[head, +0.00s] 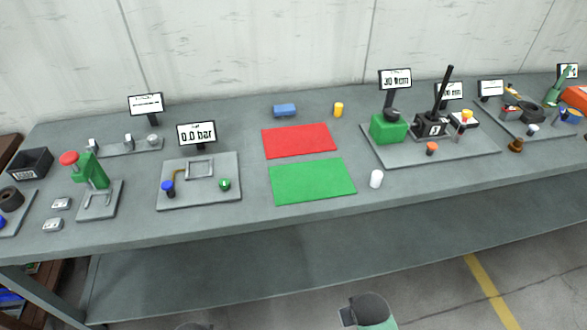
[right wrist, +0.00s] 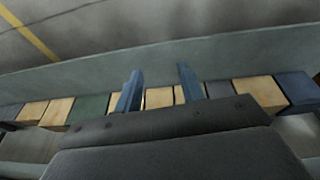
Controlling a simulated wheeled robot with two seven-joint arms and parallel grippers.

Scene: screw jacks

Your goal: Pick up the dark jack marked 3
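Two small grey metal blocks, one higher (head: 61,203) and one lower (head: 53,225), lie at the left of the bench in the head view. A dark round part (head: 11,198) sits at the far left edge, and I cannot tell what it is. My right gripper (right wrist: 159,72) shows in the right wrist view with its two blue fingers apart and nothing between them. It is not seen near any bench object. My left gripper is in neither view.
The long grey bench (head: 230,235) carries a green press with a red knob (head: 69,158), a black bin (head: 30,163), a pressure board (head: 215,200), a red mat (head: 298,141), a green mat (head: 312,181) and a white cylinder (head: 376,178). Its front strip is mostly clear.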

